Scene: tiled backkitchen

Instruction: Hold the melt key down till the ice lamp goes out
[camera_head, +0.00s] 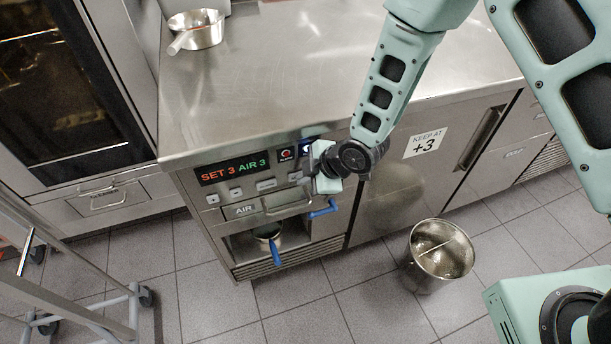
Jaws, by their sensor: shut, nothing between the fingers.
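The control panel is on the front of the steel counter, with a display (232,171) reading "SET 3 AIR 3". Below it is a row of small keys, among them a wide key (266,184); their labels are too small to read. To the display's right is a dark square with a red ring (287,154), and beside it a blue-lit patch (305,146), perhaps the ice lamp, partly hidden by my gripper. My gripper (318,182) is shut and empty at the panel's right end. It hides the keys there; I cannot tell whether it touches or presses one.
A drawer handle (287,205) and a blue lever (322,209) sit just below the panel. A blue-handled vessel (268,235) is in the recess. A steel bucket (440,252) stands on the floor at right, a trolley (75,285) at left. A pan (196,30) is on the counter.

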